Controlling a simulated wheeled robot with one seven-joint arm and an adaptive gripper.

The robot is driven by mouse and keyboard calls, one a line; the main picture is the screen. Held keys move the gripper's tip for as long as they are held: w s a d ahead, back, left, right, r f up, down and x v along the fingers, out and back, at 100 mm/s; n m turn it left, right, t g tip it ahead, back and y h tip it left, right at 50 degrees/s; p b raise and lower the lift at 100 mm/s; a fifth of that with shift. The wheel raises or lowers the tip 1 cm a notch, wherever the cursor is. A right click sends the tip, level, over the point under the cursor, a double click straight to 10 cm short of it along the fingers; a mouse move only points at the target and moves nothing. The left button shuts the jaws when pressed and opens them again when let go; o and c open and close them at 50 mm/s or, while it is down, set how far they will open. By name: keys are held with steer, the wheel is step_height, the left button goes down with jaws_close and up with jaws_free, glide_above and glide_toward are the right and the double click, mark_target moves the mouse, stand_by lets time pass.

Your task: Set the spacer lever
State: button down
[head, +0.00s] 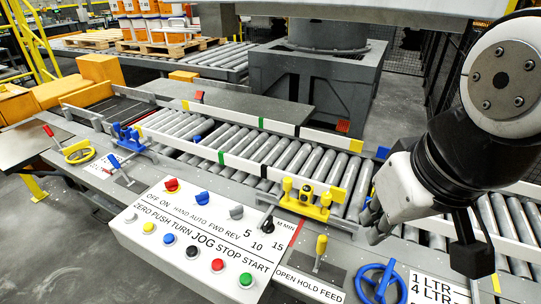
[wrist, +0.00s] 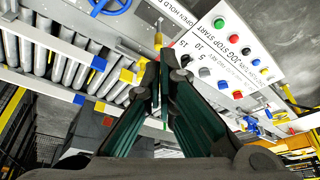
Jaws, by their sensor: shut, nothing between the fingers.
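No lever in view carries a readable "spacer" label. A lever with a yellow handle (head: 321,245) stands on a dark plate marked OPEN HOLD FEED, right of the white control panel (head: 195,245). In the wrist view the yellow handle (wrist: 158,41) shows just beyond my fingertips. A blue-handled lever (head: 115,163) and a red-handled lever (head: 48,131) stand farther left along the conveyor edge. My gripper (head: 372,224) is shut and empty, to the right of the yellow handle and apart from it. Its dark fingers (wrist: 158,72) meet in the wrist view.
A blue handwheel (head: 381,283) is below my gripper. A yellow clamp block (head: 307,198) sits on the conveyor's near rail. The roller conveyor (head: 270,152) runs behind. Orange-and-white pails (head: 150,28) stand on a pallet at the back left. Grey floor is open at front left.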

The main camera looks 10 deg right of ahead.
steer(key=c, duration=1.8)
jaws_free()
steer(key=shift+w, duration=0.1)
steer(key=o, duration=0.3)
steer(key=shift+w+r+p, duration=0.15)
steer(key=shift+w+p, duration=0.15)
steer(key=shift+w, duration=0.05)
steer(key=shift+o, duration=0.2)
steer(key=m+g+p, duration=0.2)
steer(key=g+p, duration=0.2)
steer(key=p, duration=0.3)
glide_above(323, 237)
step_height(323, 237, down, 10)
steer(key=r, duration=0.1)
step_height(323, 237, down, 15)
steer(key=shift+r, duration=0.15)
jaws_close()
